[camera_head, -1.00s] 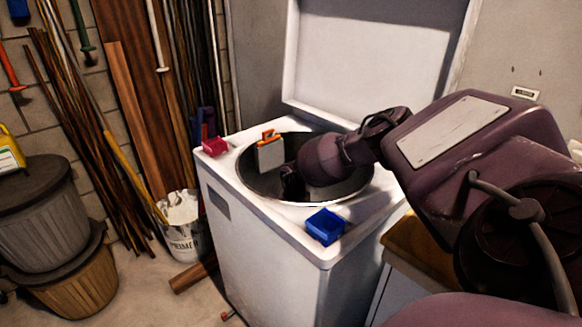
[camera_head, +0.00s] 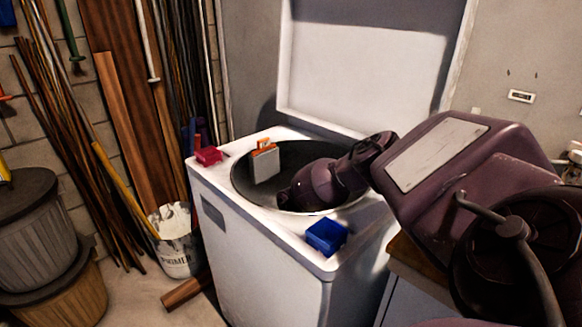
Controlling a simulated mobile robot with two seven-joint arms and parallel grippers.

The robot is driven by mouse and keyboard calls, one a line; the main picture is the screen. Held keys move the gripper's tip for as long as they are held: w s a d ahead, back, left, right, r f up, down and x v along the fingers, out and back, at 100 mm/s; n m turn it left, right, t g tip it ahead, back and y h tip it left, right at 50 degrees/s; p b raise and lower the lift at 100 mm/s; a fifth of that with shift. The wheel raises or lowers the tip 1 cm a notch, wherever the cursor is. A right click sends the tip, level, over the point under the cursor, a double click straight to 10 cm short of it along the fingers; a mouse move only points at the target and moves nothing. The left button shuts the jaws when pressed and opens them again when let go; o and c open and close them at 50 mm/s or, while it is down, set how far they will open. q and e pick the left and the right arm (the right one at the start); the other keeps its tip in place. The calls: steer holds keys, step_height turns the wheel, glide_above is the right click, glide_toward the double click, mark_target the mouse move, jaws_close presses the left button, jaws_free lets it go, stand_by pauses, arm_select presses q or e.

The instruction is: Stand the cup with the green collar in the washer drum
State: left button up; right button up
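The washer (camera_head: 255,255) is a white top-loader with its lid raised, and its round dark drum (camera_head: 240,178) opens upward. My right arm comes in from the right, and its wrist reaches into the drum. The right gripper (camera_head: 285,197) is low at the drum's front left side, dark and partly hidden by the front rim. I cannot make out its fingers or whether it holds anything. No cup with a green collar can be seen. My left gripper is not in view.
A grey-white piece with an orange top (camera_head: 265,163) stands at the drum's back left. A red box (camera_head: 208,156) sits on the washer's left corner and a blue box (camera_head: 327,236) on its front corner. A paint bucket (camera_head: 175,240) stands on the floor at left.

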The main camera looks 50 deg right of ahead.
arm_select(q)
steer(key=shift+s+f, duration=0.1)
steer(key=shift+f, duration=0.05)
arm_select(e)
steer(key=shift+f, duration=0.35)
steer(key=o, duration=1)
steer(key=shift+c, duration=0.2)
steer(key=shift+r, duration=0.1)
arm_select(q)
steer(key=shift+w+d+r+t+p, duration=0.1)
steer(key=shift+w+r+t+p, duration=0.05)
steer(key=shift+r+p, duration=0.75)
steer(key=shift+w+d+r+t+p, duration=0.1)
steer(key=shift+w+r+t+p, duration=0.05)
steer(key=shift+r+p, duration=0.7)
arm_select(e)
step_height(320, 180, up, 13)
steer(key=w+d, duration=0.1)
steer(key=shift+d, duration=0.2)
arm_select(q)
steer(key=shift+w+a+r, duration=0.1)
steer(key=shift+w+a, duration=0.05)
arm_select(e)
steer(key=shift+w, duration=0.1)
